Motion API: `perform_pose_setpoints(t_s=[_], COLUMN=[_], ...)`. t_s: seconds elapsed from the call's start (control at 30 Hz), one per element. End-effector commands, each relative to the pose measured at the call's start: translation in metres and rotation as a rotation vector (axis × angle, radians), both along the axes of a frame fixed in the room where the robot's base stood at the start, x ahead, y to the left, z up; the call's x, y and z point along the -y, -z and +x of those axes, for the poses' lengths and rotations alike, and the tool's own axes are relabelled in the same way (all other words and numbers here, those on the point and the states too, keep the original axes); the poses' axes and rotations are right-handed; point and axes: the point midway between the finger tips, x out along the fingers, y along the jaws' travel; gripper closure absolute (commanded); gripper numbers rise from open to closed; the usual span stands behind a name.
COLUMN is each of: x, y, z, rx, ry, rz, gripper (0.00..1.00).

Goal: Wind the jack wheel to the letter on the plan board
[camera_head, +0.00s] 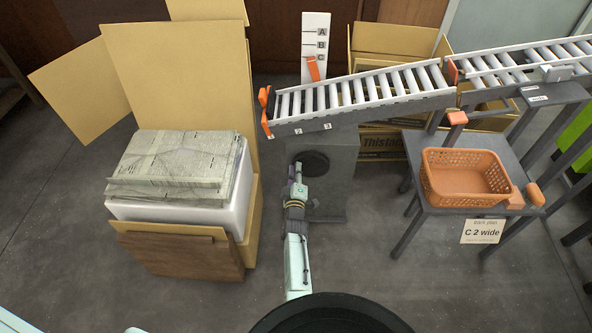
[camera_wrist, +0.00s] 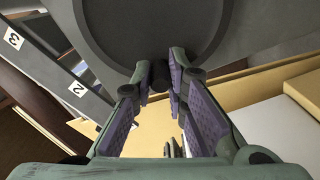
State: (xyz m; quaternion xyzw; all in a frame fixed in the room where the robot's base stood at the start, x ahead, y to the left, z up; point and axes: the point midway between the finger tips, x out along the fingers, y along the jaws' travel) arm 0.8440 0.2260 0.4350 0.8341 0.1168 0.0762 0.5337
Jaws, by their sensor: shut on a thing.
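The jack wheel (camera_head: 314,163) is a dark disc on the front of a grey box under the left end of the roller conveyor. In the wrist view the wheel (camera_wrist: 135,30) fills the top, with a small dark knob (camera_wrist: 160,75) at its lower rim. My gripper (camera_head: 297,173) is at the wheel's left side, and in the wrist view its purple-padded fingers (camera_wrist: 160,92) are shut on the knob. The white letter scale (camera_head: 308,20) reads A, B, C from the top. An orange pointer (camera_head: 313,69) sits just below C. The plan board (camera_head: 482,232) reads "C 2 wide".
The roller conveyor (camera_head: 365,105) slopes, its left end lower, with numbers 1, 2 and 3 on its side. An orange basket (camera_head: 467,197) stands on a grey stand at right. An open carton (camera_head: 254,205) with paper-topped white contents stands left of my arm.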

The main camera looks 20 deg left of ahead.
Motion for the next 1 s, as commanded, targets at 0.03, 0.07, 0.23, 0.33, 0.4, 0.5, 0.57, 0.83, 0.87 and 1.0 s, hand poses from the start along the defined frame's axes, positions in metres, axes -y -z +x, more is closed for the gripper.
perform_pose_setpoints(t_s=[0.03, 0.07, 0.23, 0.33, 0.4, 0.5, 0.57, 0.83, 0.87, 1.0], x=[-0.0016, -0.0015, -0.0007, -0.0002, -0.0001, 0.0001, 0.0002, 0.0003, 0.0004, 0.0006], y=[0.0043, 0.0049, 0.0074, 0.0080, 0.0083, 0.0085, 0.0086, 0.0087, 0.0086, 0.0076], z=[-0.0013, -0.0014, -0.0011, -0.0010, -0.0009, -0.0010, -0.0010, -0.0010, -0.0009, -0.0005], rx=[0.000, 0.004, 0.016, 0.019, 0.020, 0.021, 0.021, 0.020, 0.021, 0.023], ry=[-0.004, -0.005, -0.004, -0.003, -0.003, -0.003, -0.003, -0.003, -0.002, -0.002], rz=[-0.022, -0.033, -0.080, -0.092, -0.097, -0.100, -0.100, -0.099, -0.099, -0.099], gripper=[1.00, 1.00, 1.00, 1.00, 1.00, 1.00, 1.00, 0.82, 0.80, 0.71])
